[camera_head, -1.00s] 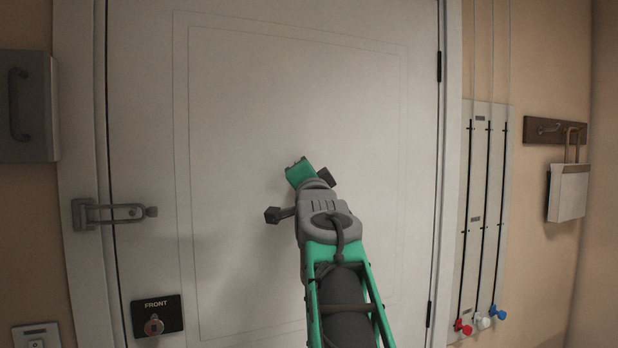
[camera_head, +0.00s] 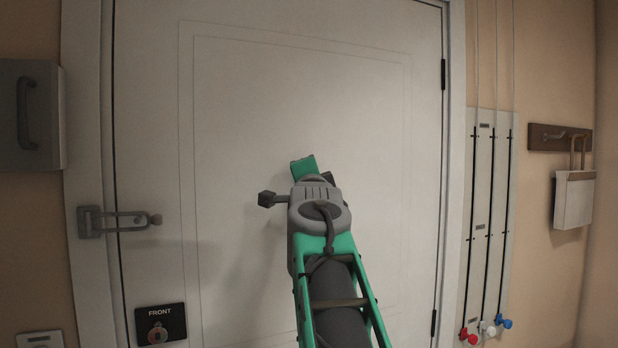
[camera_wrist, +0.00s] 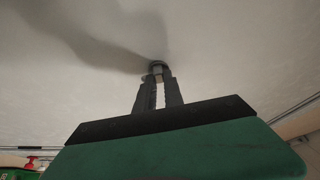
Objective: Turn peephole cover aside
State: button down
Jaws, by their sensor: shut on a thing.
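The peephole cover (camera_wrist: 157,66) shows in the wrist view as a small dark, round piece on the pale door, with a light part just below it. My gripper (camera_wrist: 159,79) is shut on it, with its two dark fingers on either side and their tips at the door face. How far the cover is turned I cannot tell, as the fingers hide part of it. In the head view the green hand (camera_head: 304,168) is against the middle of the white door (camera_head: 240,110), and my wrist hides the fingertips and cover.
A swing-bar latch (camera_head: 118,221) sticks out at the door's left edge. A black FRONT plate (camera_head: 160,324) with a round knob is below it. A grey handled box (camera_head: 27,115) is on the left wall. Cords with coloured knobs (camera_head: 487,328) and a hook rail (camera_head: 560,139) are at right.

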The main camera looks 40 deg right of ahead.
jog(key=c, duration=1.4)
grip_release()
jog(key=shift+c, duration=0.2)
jog(key=b+v, duration=0.3)
jog(key=v, duration=0.4)
jog(key=shift+s+a, duration=0.25)
jog(key=shift+s, duration=0.05)
jog(key=shift+f, duration=0.15)
